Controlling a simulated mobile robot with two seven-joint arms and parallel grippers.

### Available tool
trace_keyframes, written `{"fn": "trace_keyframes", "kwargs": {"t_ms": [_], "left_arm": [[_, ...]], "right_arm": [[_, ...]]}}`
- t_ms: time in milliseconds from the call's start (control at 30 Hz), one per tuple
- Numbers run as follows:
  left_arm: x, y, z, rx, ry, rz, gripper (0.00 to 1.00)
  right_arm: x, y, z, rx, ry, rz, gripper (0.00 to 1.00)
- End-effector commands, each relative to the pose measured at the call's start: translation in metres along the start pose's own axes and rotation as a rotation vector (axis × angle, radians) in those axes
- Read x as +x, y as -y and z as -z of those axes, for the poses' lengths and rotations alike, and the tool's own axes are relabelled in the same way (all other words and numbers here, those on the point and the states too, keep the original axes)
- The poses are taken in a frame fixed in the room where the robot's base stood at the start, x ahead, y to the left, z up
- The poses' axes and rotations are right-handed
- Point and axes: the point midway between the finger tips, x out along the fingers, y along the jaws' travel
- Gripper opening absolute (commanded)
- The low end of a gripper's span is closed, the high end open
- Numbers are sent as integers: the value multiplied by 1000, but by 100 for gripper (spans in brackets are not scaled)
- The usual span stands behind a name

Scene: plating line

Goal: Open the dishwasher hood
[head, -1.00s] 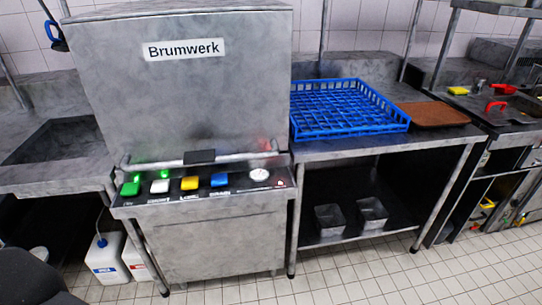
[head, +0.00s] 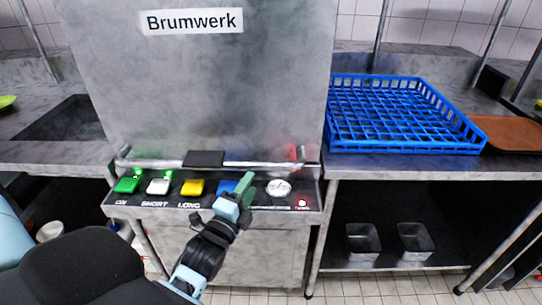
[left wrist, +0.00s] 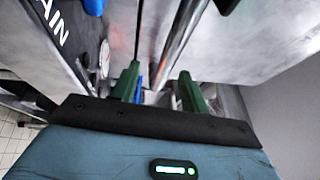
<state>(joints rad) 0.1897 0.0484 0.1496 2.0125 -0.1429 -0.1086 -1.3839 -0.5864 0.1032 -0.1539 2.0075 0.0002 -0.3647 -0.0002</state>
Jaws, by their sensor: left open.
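The dishwasher hood (head: 200,85) is a grey metal box labelled Brumwerk. It is down, its lower edge just above the control panel. A handle bar (head: 270,164) with a black middle piece (head: 204,159) runs along its lower front. In the left wrist view the bar (left wrist: 182,45) runs down toward the space between the fingers. My left gripper (head: 238,197) is open, with green fingers, in front of the panel and a little below the bar's right half. It partly covers the blue button. In the left wrist view the gripper (left wrist: 158,88) holds nothing. My right gripper is out of view.
The panel has green (head: 126,185), white (head: 158,186), yellow (head: 192,187) and blue buttons and a dial (head: 278,188). A blue rack (head: 400,140) and a brown board (head: 512,133) lie on the right counter. A sink (head: 65,130) is at left.

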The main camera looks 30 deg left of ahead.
Motion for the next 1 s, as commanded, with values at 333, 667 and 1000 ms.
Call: {"fn": "trace_keyframes", "kwargs": {"t_ms": [333, 667, 1000], "left_arm": [[11, 11, -4, 50, 11, 32, 45], [56, 13, -4, 49, 10, 33, 45], [84, 12, -4, 49, 10, 29, 45]], "right_arm": [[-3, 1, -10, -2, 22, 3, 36], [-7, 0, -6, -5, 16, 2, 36], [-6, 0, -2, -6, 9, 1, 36]]}}
